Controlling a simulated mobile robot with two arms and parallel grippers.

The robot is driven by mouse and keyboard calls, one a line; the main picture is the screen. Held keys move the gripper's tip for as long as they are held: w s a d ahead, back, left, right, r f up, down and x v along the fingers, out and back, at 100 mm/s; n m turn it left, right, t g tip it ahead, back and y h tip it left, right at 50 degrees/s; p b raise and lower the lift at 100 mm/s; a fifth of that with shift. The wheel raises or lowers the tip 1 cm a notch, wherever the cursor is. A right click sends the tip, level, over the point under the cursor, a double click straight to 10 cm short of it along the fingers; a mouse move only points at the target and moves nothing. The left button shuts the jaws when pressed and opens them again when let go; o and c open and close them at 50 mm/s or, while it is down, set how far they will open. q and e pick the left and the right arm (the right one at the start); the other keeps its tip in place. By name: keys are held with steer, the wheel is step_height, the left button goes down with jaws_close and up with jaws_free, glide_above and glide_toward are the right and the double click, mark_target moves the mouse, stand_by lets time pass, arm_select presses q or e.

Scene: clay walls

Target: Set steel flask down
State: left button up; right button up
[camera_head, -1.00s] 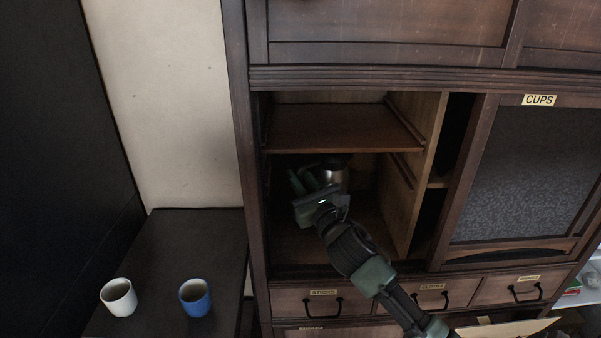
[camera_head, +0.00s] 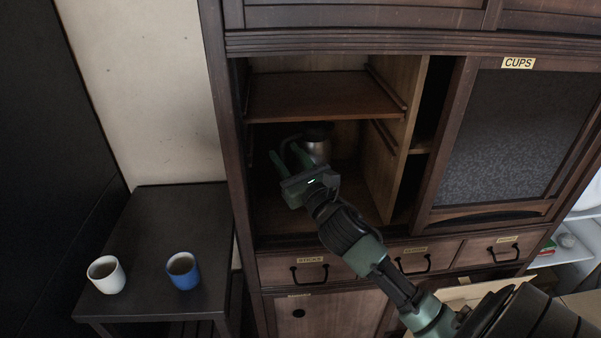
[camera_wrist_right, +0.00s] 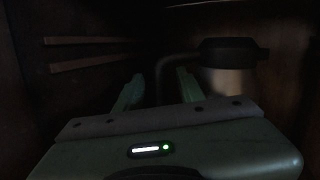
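The steel flask (camera_head: 317,151), a shiny metal body with a dark lid and dark handle, stands upright in the lower compartment of the open cabinet, under the middle shelf. It also shows in the right wrist view (camera_wrist_right: 236,82), dim, with its dark handle (camera_wrist_right: 165,72) pointing left. My right gripper (camera_head: 290,158) reaches into the compartment, just left of and in front of the flask. In the right wrist view its green fingers (camera_wrist_right: 158,90) are spread, with the handle seen between them and not clamped. The flask's base is hidden. My left gripper is not in view.
The wooden shelf (camera_head: 322,97) lies above the flask, and a side panel (camera_head: 398,135) bounds the compartment on the right. A sliding door (camera_head: 506,145) labelled CUPS is further right. A white cup (camera_head: 106,275) and a blue cup (camera_head: 183,271) stand on the dark side table (camera_head: 185,215).

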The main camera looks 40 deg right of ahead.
steer(key=v, duration=0.9)
steer(key=shift+s, duration=0.25)
